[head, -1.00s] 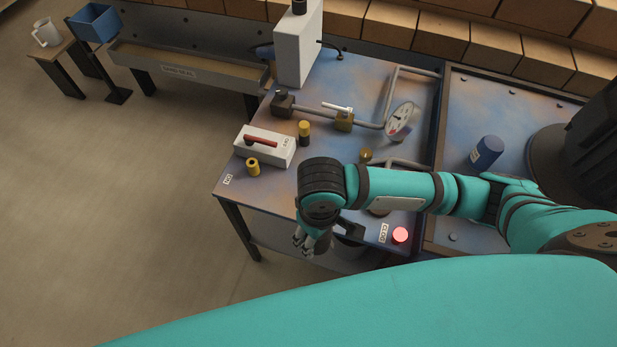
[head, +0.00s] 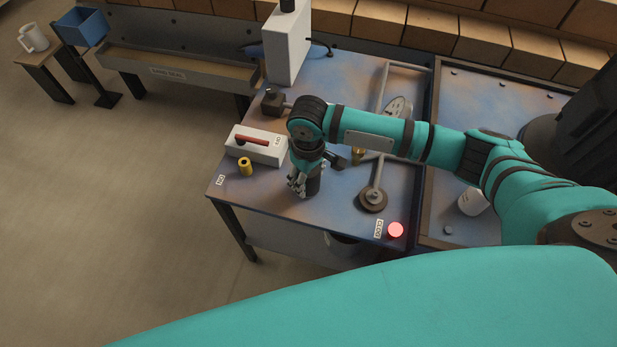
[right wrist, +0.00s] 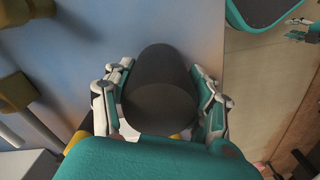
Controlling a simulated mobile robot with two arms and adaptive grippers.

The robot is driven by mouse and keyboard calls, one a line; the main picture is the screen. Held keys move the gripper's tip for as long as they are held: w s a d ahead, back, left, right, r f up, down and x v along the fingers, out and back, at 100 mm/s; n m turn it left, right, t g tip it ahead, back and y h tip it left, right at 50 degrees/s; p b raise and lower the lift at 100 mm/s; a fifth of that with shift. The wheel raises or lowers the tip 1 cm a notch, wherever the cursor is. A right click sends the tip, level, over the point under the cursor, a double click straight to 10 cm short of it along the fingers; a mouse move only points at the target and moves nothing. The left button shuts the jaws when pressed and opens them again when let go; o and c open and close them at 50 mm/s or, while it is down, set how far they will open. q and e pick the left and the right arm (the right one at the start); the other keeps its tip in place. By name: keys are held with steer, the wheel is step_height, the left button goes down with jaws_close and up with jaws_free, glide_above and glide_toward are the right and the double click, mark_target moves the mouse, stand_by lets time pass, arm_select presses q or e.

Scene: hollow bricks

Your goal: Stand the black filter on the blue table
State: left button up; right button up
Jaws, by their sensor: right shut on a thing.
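The black filter (right wrist: 160,92) is a dark cylinder between the fingers of my right gripper (right wrist: 163,98) in the right wrist view. In the head view the right gripper (head: 303,185) points down over the near left part of the blue table (head: 340,200), with the filter (head: 314,183) partly hidden behind the fingers. The filter looks roughly upright. I cannot tell whether its base touches the table. A small teal and white shape at the right wrist view's upper right may be my left gripper (right wrist: 299,27); its fingers are too small to read.
A white box with a red handle (head: 256,146) and a small yellow cylinder (head: 245,167) stand left of the gripper. A round brown disc on a rod (head: 373,199) and a red button (head: 395,230) are to the right.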

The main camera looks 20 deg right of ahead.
steer(key=shift+f, duration=0.4)
steer(key=o, duration=1.2)
steer(key=shift+f, duration=0.1)
steer(key=shift+o, duration=0.2)
step_height(320, 180, up, 12)
steer(key=shift+r+p, duration=0.15)
steer(key=shift+p, duration=0.3)
